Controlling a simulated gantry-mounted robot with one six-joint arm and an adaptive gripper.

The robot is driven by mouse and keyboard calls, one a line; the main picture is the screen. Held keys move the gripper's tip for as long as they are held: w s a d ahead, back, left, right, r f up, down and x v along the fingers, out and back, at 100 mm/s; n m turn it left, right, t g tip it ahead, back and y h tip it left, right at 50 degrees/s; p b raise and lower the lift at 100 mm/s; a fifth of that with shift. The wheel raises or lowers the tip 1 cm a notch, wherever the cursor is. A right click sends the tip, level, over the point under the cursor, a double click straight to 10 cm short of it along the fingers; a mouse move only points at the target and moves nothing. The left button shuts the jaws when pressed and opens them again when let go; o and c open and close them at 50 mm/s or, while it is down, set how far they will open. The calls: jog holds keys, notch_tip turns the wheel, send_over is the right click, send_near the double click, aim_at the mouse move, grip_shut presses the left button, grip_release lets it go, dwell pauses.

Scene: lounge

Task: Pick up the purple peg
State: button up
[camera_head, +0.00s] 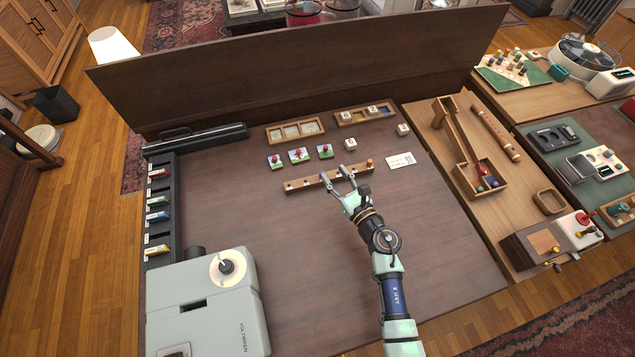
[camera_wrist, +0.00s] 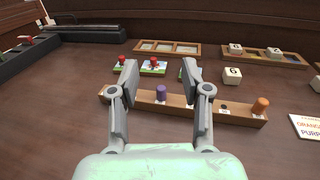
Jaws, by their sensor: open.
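The purple peg (camera_wrist: 161,93) stands upright in a long narrow wooden block (camera_wrist: 232,116). In the wrist view it shows between the two fingers of my gripper (camera_wrist: 160,70), which is open and empty. I cannot tell how far the fingertips are from the peg. In the head view my gripper (camera_head: 343,178) is at the middle of the wooden block (camera_head: 302,184), and I cannot make out the purple peg there. An orange peg (camera_wrist: 260,105) stands at the block's right end; it also shows in the head view (camera_head: 369,162).
Behind the block are small picture cards with red knobs (camera_head: 299,155), numbered cubes (camera_head: 350,145) and wooden trays (camera_head: 294,131). A white card (camera_head: 401,160) with text lies to the right. A grey machine (camera_head: 207,305) stands front left. The table's front middle is clear.

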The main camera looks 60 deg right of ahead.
jog(key=b, duration=0.6)
send_near(322, 172)
jog(key=shift+f+x, duration=0.25)
jog(key=shift+x, duration=0.85)
jog(key=shift+w+f, duration=0.15)
jog(key=shift+w, duration=0.15)
jog(key=shift+w+d+r, duration=0.3)
jog(key=shift+w+d, duration=0.45)
jog(key=shift+w, duration=0.25)
jog(key=shift+w+f, duration=0.1)
jog(key=shift+f, duration=0.05)
jog(key=b+x, duration=0.1)
jog(key=x, duration=0.3)
jog(key=shift+w+d+b, duration=0.25)
jog(key=shift+d+b, duration=0.05)
jog(key=shift+s+a, duration=0.15)
jog(key=c, duration=0.8)
